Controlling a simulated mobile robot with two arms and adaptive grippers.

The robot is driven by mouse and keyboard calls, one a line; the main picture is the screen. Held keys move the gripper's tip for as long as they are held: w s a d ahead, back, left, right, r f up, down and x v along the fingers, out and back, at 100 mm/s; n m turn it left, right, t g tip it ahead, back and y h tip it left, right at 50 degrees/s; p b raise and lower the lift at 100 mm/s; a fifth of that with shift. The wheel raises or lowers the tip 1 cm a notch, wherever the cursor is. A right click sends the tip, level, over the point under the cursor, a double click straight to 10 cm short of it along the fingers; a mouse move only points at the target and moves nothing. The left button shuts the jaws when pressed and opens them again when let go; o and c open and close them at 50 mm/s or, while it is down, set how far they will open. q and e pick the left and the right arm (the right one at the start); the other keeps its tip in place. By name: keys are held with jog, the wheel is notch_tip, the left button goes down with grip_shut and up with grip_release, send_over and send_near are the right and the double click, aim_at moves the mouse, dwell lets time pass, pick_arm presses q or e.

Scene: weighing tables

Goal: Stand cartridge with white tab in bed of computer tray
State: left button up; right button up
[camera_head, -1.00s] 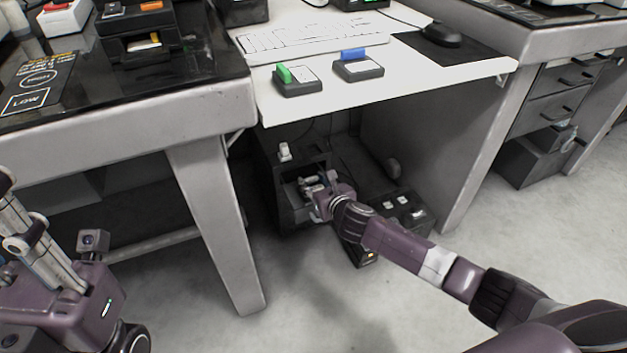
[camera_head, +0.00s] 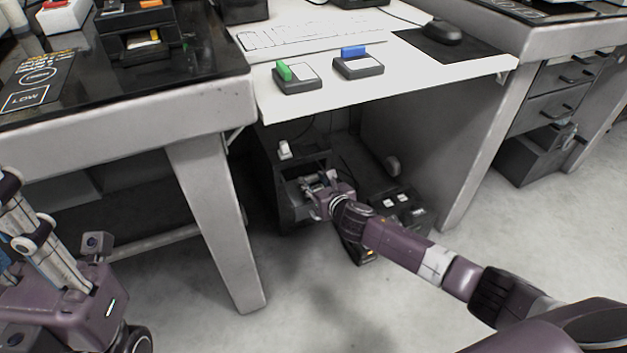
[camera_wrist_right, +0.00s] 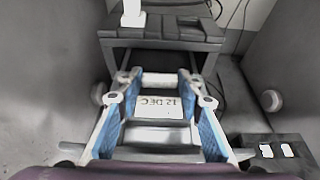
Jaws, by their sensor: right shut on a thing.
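My right gripper (camera_head: 318,184) is under the white desk, at the open front of the dark computer (camera_head: 290,217). In the right wrist view its blue-padded fingers (camera_wrist_right: 153,106) are shut on a cartridge with a white label (camera_wrist_right: 158,107) reading "12 DEC", upside down. A small pale part, possibly its white tab (camera_wrist_right: 127,75), shows at its far end. The tray bed is mostly hidden by the gripper and cartridge, so I cannot tell whether they touch. My left gripper (camera_head: 20,215) is at the left edge; its opening is unclear.
A white upright piece (camera_head: 284,150) stands on the computer. Green-tabbed (camera_head: 295,78) and blue-tabbed (camera_head: 358,64) cartridges lie on the desk. A dark unit with white buttons (camera_head: 402,205) sits right of my gripper. Desk panels (camera_head: 440,150) flank the space.

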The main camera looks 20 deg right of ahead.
jog(key=o, duration=1.8)
jog(key=shift+f, duration=0.1)
jog(key=shift+o, duration=0.2)
